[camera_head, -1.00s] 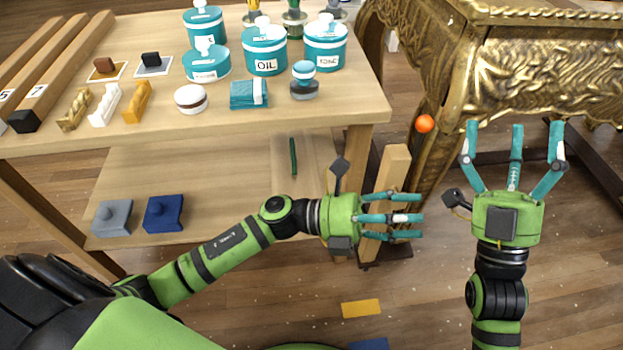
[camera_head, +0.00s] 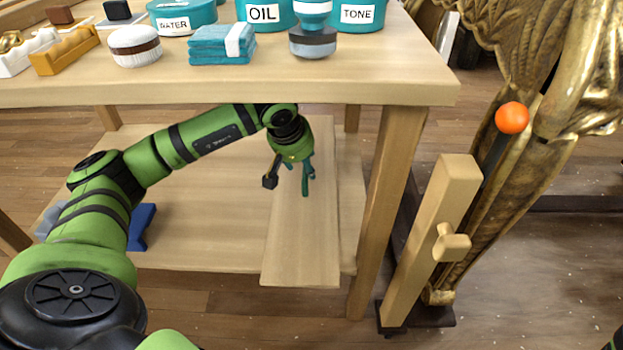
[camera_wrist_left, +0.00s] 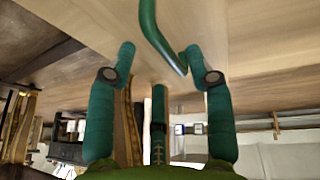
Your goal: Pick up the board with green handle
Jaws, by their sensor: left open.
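In the left wrist view the curved green handle (camera_wrist_left: 153,35) lies ahead of and between the open teal fingers of my left gripper (camera_wrist_left: 158,65). No finger is closed around it; whether one touches it I cannot tell. My right gripper is out of view.
The tabletop (camera_head: 230,88) with labelled tubs and teal cloths (camera_head: 220,45) overhangs my left arm. A table leg (camera_head: 383,210) stands right of the board. Beyond it are a wooden post (camera_head: 430,240) and a gilt leg (camera_head: 490,210). A blue block (camera_head: 141,225) sits on the shelf at left.

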